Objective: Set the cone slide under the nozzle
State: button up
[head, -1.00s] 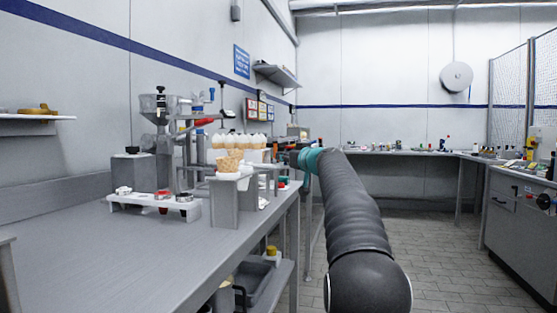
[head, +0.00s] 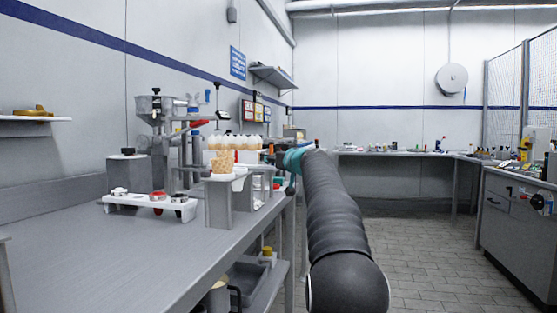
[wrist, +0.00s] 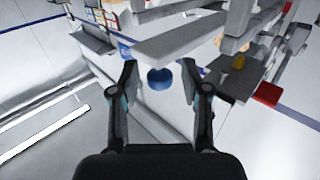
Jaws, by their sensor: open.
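A waffle cone (head: 221,160) stands upright in a white holder on a grey stand at the bench's right part. Behind it a filling machine with a metal hopper (head: 156,104) rises; I cannot clearly pick out its nozzle. My gripper's fingers are hidden in the head view, where my arm reaches past the bench's right edge. In the wrist view my gripper (wrist: 158,76) is open, its two black fingers apart. A round blue knob (wrist: 160,79) shows between them, beside a pale grey bar (wrist: 180,38). I cannot tell whether it belongs to the cone slide.
A white rack (head: 150,204) with several small jars stands left of the cone stand. A row of cream-topped bottles (head: 236,143) stands behind the cone. The bench's front left (head: 90,255) is clear. A lower shelf with a bin (head: 250,283) is under the bench.

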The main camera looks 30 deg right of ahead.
jog(key=s, duration=1.2)
jog(key=shift+d, duration=0.2)
